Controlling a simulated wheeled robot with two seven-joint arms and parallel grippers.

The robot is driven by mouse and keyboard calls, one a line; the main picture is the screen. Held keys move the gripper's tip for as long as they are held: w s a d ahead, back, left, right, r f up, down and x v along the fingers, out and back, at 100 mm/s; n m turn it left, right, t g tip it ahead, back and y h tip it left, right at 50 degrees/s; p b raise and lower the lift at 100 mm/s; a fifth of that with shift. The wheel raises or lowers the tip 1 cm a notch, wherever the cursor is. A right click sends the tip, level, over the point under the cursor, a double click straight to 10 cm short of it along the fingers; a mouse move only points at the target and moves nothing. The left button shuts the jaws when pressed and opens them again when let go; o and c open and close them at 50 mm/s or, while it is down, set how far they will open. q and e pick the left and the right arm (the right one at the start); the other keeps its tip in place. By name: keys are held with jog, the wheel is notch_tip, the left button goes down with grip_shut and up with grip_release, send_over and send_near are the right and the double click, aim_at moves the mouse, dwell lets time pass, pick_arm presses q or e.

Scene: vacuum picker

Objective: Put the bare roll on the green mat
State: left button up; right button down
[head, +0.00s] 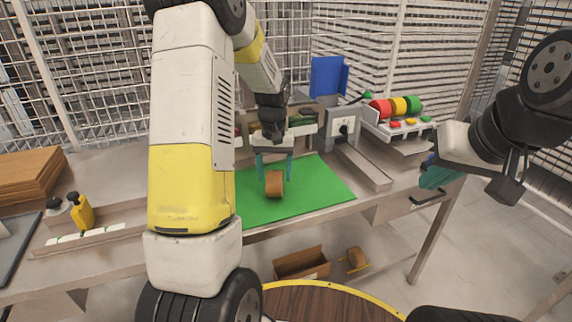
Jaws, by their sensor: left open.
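A plain brown roll (275,184) is at the green mat (318,190) on the workbench, near the mat's middle. It appears to rest on the mat, with its round side showing. My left gripper (274,176) reaches down over it from above. Its teal fingers are apart, one on each side of the roll. Whether they touch the roll cannot be told. My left arm hides the mat's left part. My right gripper (438,175) hangs at the right, off the bench's edge and away from the mat. Its fingers are seen side-on.
A metal channel (362,167) borders the mat's right.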

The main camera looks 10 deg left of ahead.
pick_arm(q)
notch_tip(320, 180, up, 12)
jog(key=f, duration=0.1)
jog(key=s+d+r+t, duration=0.1)
jog(key=s+r+t, duration=0.1)
jog(key=s, duration=0.6)
jog(key=s+d+r+m+t+h, duration=0.1)
jog(key=s+d+r+t, duration=0.1)
jog(key=s+r, duration=0.2)
jog(key=s+d+r+m+t+h, duration=0.1)
jog(key=s+d+r+t, duration=0.1)
jog(key=s, duration=0.9)
jog(key=shift+s+d+r, duration=0.2)
jog(key=shift+s+r, duration=0.1)
jog(key=shift+r, duration=0.25)
